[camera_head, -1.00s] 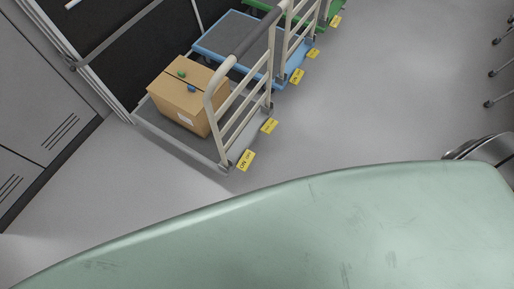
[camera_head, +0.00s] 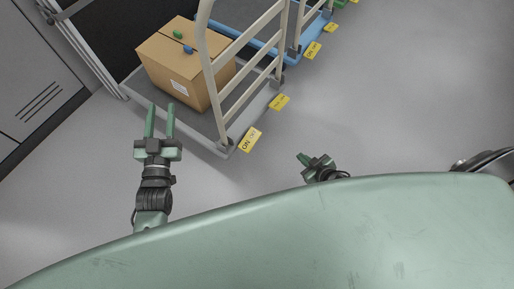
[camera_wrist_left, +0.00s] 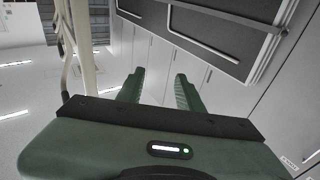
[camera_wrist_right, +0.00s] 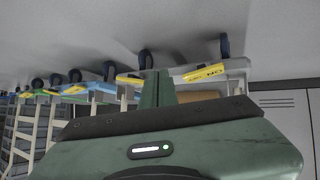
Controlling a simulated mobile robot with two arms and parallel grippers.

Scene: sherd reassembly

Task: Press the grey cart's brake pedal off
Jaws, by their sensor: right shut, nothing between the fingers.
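The grey cart (camera_head: 199,139) stands left of centre in the head view, with a cream rail at its right end. Its yellow pedal (camera_head: 250,139), marked ON and OFF, sticks out at the near corner by the floor. A second yellow pedal (camera_head: 279,101) is at the corner beyond. My right gripper (camera_head: 302,158) is shut and empty, to the right of the near pedal and apart from it. The right wrist view shows a lettered yellow pedal (camera_wrist_right: 205,73) just right of the shut fingers. My left gripper (camera_head: 161,106) is open and empty beside the cart's near left edge.
A cardboard box (camera_head: 178,76) with small green and blue items on top rests on the grey cart. A blue cart (camera_head: 262,47) stands behind. Grey cabinets (camera_head: 38,85) line the left. Open floor (camera_head: 400,100) lies to the right.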

